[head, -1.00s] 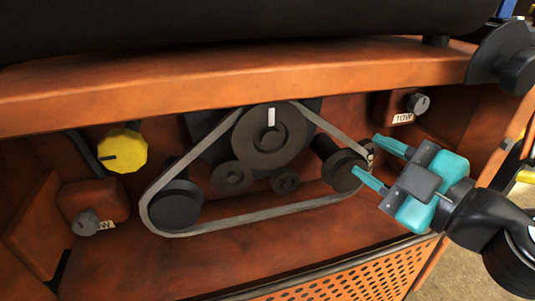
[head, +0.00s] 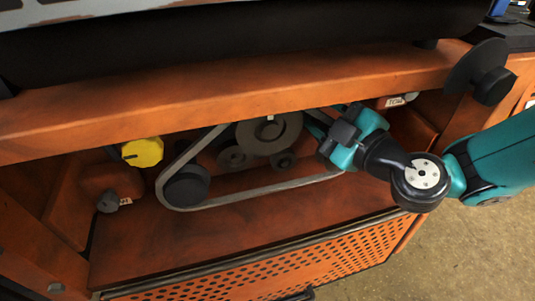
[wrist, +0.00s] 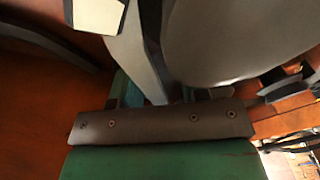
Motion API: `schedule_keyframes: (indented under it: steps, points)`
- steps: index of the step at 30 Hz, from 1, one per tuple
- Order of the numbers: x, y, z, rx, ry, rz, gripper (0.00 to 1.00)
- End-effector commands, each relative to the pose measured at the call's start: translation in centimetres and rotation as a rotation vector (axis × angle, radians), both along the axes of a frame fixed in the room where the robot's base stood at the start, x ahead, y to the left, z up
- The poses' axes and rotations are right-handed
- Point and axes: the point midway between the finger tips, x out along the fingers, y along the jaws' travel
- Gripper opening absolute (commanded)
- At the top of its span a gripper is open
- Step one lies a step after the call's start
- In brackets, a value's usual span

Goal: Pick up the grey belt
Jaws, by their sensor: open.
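The grey belt (head: 262,190) is a thin loop around the dark left pulley (head: 187,187) and other pulleys inside the orange housing. Its lower run shows clearly in the head view; its right end is hidden behind my gripper (head: 316,122). My gripper is open at the right side of the loop, near the large central pulley (head: 280,133). In the wrist view a grey strip, which looks like the belt (wrist: 130,50), runs down between the teal fingers (wrist: 160,94). I cannot tell whether either finger touches it.
The orange beam (head: 250,88) crosses just above the gripper. A yellow knob (head: 143,152) is at left, with a grey knob (head: 108,202) below it. A perforated orange panel (head: 270,265) lies below the opening. A large rounded dark surface (wrist: 240,40) fills the wrist view's right.

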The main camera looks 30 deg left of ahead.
Motion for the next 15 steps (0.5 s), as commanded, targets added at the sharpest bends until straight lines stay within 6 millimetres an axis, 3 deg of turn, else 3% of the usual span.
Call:
schedule_keyframes:
  steps: [2,7,15]
  points:
    - [0.0,-0.02,-0.02,0.0,0.0,0.0,0.37]
    - [0.01,-0.04,0.0,0.0,0.0,0.0,0.0]
    - [0.0,-0.04,0.02,0.001,0.001,-0.001,0.0]
